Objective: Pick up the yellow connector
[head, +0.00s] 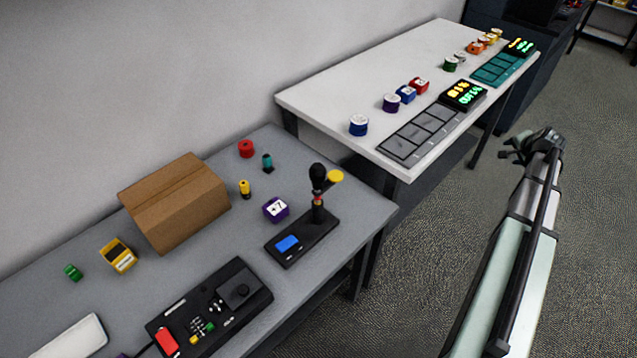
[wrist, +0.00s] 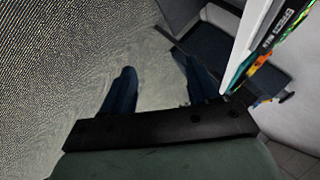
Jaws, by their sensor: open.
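The connector does not show in the wrist view.
The white table (head: 330,98) holds spools and trays.

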